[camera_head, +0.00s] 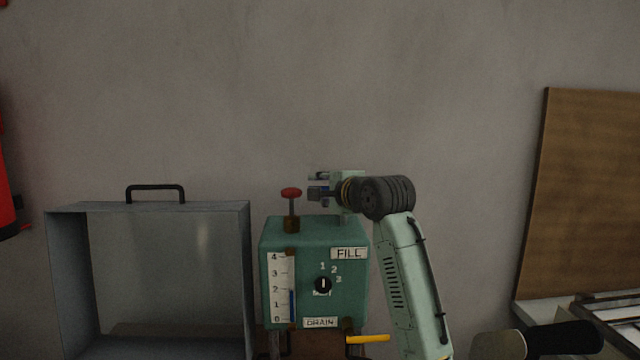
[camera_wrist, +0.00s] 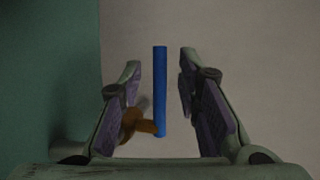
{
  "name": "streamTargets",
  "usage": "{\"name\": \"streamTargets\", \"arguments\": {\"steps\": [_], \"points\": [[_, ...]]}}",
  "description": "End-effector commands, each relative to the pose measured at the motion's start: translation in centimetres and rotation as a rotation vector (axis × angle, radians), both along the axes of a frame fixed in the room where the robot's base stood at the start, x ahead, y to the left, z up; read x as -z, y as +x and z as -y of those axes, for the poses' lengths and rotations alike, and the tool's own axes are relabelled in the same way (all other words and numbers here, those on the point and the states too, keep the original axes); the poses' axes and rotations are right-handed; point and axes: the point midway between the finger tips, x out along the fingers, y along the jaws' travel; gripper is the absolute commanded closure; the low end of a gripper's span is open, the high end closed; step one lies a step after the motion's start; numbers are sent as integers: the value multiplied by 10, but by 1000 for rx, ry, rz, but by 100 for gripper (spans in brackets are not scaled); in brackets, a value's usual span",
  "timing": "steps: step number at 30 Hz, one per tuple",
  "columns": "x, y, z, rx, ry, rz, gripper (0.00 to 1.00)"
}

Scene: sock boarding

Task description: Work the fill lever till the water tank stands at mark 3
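The water tank is a green box (camera_head: 312,240) with a white gauge (camera_head: 273,285) marked 0 to 4. The blue column (camera_head: 292,304) on the gauge reaches about mark 2. A FILL label (camera_head: 349,253) sits at the box's upper right. My gripper (camera_head: 318,188) is above the box top, right of a red knob. In the wrist view, a blue lever bar (camera_wrist: 160,90) on a brown pivot (camera_wrist: 138,124) stands between my open fingers (camera_wrist: 161,105), with gaps on both sides. I take it for the fill lever; in the head view my gripper mostly hides it.
A black dial (camera_head: 323,285) numbered 1 to 3 is on the box front. A yellow lever (camera_head: 368,339) is at the lower right by the DRAIN label (camera_head: 320,323). An open grey metal case (camera_head: 150,206) stands to the left. A brown board (camera_head: 585,200) leans at right.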

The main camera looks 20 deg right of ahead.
Motion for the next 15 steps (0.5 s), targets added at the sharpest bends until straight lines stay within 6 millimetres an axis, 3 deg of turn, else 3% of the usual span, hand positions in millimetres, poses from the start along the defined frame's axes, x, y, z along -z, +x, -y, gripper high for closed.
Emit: {"name": "streamTargets", "arguments": {"steps": [12, 15], "points": [[2, 10, -1, 0, -1, 0, 69], [2, 10, -1, 0, 0, 0, 75]]}}
